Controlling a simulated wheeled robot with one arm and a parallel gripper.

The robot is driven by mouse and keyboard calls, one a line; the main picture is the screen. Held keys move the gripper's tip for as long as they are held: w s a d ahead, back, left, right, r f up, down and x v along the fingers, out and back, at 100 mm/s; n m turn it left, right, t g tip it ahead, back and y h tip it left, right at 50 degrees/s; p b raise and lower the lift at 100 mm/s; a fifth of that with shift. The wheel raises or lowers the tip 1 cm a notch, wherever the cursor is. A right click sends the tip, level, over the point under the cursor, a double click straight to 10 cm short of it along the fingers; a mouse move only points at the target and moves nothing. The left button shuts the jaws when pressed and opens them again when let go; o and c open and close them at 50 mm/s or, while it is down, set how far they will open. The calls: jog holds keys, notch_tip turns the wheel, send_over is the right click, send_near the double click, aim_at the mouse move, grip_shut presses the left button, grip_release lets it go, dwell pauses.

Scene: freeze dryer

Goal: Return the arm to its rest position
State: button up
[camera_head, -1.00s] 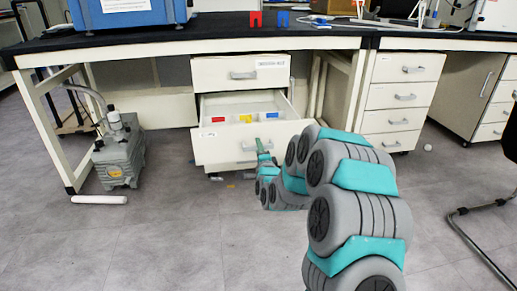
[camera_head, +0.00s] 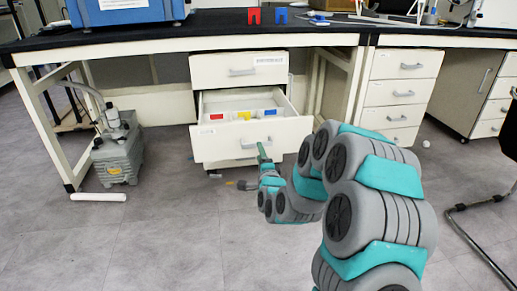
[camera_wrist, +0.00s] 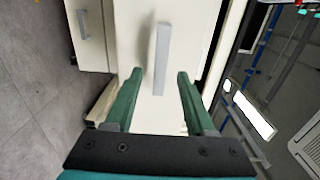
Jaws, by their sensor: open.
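My gripper (camera_wrist: 158,92) is open and empty in the wrist view, its two green fingers apart. The grey handle (camera_wrist: 162,60) of a drawer front shows ahead, between the fingers in the picture; I cannot tell the exact gap. In the head view my arm reaches from the lower right toward the open drawer (camera_head: 250,140), and my gripper (camera_head: 262,150) is in front of that drawer's front, small in the picture. The drawer is pulled out and holds red, yellow and blue items (camera_head: 244,116).
A black-topped bench (camera_head: 200,31) stands above the drawers, with a red and a blue piece on it. A grey pump (camera_head: 118,158) stands at left, with a white tube (camera_head: 98,197) on the floor. A chair leg (camera_head: 478,245) is at right.

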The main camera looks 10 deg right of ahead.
jog(key=shift+s, duration=0.95)
jog(key=shift+r, duration=0.1)
jog(key=s+r+n+g+p, duration=0.3)
jog(key=s+n+g, duration=0.3)
jog(key=s, duration=1.1)
jog(key=s+r+n+g+p, duration=0.4)
jog(key=s+r+n+g, duration=0.1)
jog(key=s, duration=1.2)
jog(key=s+r+n+g+p, duration=0.4)
jog(key=s+n+g, duration=0.3)
jog(key=s, duration=1)
jog(key=shift+s+r+g, duration=0.15)
jog(key=shift+r+g, duration=0.25)
jog(key=shift+g, duration=0.5)
